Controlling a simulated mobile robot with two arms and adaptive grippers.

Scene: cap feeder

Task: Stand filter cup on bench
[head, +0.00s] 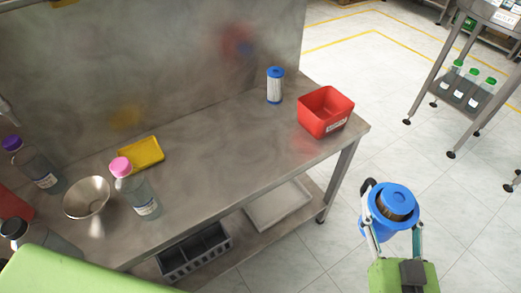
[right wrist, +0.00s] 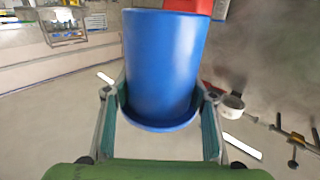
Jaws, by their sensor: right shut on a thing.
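The blue filter cup (head: 378,224) is held in my right gripper (head: 392,222), out past the bench's right end with floor showing below it. Its round top faces up towards the head camera, with a dark brown, ribbed centre. In the right wrist view the cup (right wrist: 163,62) fills the middle, between the two fingers (right wrist: 162,108). The steel bench (head: 215,140) runs across the head view and the cup is apart from it. My left gripper is not in view.
A red bin (head: 325,113) stands at the bench's right end, beside a white cartridge with blue ends (head: 275,88). A yellow tray (head: 141,154), pink-capped bottle (head: 138,192) and steel bowl (head: 87,197) stand at left. The bench's middle is clear.

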